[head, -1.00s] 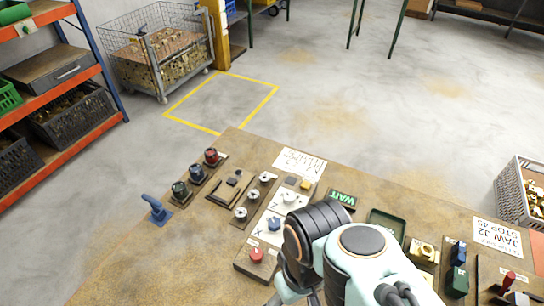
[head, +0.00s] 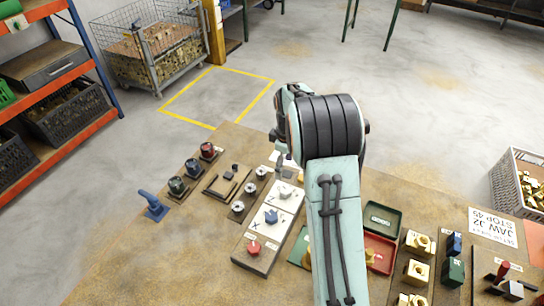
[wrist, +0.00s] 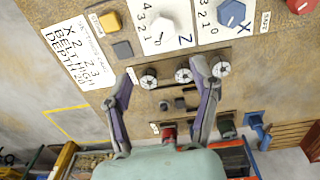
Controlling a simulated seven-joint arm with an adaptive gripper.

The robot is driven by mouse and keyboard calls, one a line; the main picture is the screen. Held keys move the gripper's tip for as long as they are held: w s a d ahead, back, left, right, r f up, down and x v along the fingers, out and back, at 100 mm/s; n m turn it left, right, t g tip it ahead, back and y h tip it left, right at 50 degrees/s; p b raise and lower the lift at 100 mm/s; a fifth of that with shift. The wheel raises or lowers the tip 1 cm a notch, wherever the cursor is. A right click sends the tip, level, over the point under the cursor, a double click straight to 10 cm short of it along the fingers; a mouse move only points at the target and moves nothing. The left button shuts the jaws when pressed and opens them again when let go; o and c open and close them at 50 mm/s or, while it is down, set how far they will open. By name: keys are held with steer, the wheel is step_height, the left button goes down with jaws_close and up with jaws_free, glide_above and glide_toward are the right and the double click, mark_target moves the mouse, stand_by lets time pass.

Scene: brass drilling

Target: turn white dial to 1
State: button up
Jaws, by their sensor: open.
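The white dial (wrist: 163,28) sits on a white plate marked Z with a number scale, upper middle in the wrist view. In the head view the white dial (head: 285,192) is just left of my forearm. Its exact setting is too small to read surely. The blue dial (wrist: 232,12), on the X plate, is to its right in the wrist view. My gripper (wrist: 163,68) is open and empty, fingers apart, with the white dial beyond the fingertips. In the head view my arm largely hides the gripper.
Several round silver knobs (wrist: 183,75) lie near the fingertips in the wrist view. A red knob (head: 253,247), a blue lever (head: 153,206) and green and red trays (head: 382,218) share the bench. A yellow button (wrist: 110,21) is left of the dial. Bare bench lies front left.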

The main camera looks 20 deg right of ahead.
mark_target(286, 189)
steer(key=shift+g, duration=0.3)
steer(key=f, duration=0.6)
steer(key=s+f, duration=0.1)
steer(key=f, duration=0.2)
steer(key=shift+d, duration=0.25)
jaws_close()
